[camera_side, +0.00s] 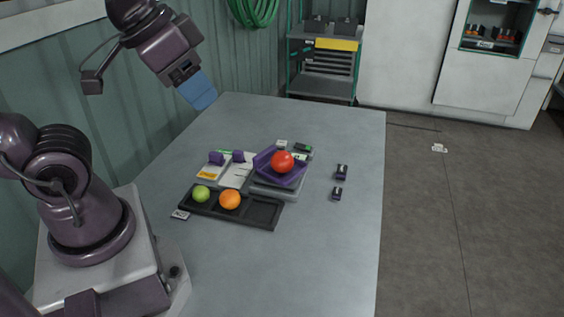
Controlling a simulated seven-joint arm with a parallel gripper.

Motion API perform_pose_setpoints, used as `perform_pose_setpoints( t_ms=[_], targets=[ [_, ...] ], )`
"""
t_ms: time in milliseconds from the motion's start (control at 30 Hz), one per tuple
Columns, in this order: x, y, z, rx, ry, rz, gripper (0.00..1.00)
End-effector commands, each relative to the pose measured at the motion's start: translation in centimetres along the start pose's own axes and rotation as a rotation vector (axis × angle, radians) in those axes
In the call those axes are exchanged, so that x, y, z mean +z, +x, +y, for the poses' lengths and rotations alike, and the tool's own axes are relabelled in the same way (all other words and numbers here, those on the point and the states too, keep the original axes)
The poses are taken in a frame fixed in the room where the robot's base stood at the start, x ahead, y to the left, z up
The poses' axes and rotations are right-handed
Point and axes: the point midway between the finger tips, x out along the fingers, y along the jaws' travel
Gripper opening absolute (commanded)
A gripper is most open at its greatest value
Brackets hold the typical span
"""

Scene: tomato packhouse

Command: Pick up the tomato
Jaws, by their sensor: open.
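A red tomato (282,162) sits in a purple tray (261,163) near the middle of the table. The tray rests on a grey, scale-like base (268,189). My gripper (198,97), with blue ends, is high at the upper left, well apart from the tomato. It is open, and nothing shows between its fingers, though they are small here.
A black compartment tray (262,213) in front holds a green fruit (201,194) and an orange fruit (230,199). Cards and small purple parts (216,158) lie left of the purple tray. Small dark items (342,171) stand to its right. The table's front (300,270) is clear.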

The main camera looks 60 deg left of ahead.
Motion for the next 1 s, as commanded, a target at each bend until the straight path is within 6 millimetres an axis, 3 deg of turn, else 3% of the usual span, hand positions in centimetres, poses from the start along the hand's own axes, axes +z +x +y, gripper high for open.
perform_pose_setpoints(
  t_ms=[233, 367, 400, 667, 867, 1000],
  targets=[
    [0.0, 0.0, 0.0, 0.000, 0.000, 0.000, 0.45],
    [0.0, 0.0, 0.0, 0.000, 0.000, 0.000, 0.72],
    [0.0, 0.0, 0.0, 0.000, 0.000, 0.000, 0.75],
    [0.0, 0.0, 0.1, 0.003, 0.006, -0.001, 0.75],
    [0.2, 2.8, 0.7, 0.038, 0.026, -0.144, 0.75],
    [-0.9, 6.4, 0.5, 0.045, -0.018, -0.285, 0.75]
  ],
)
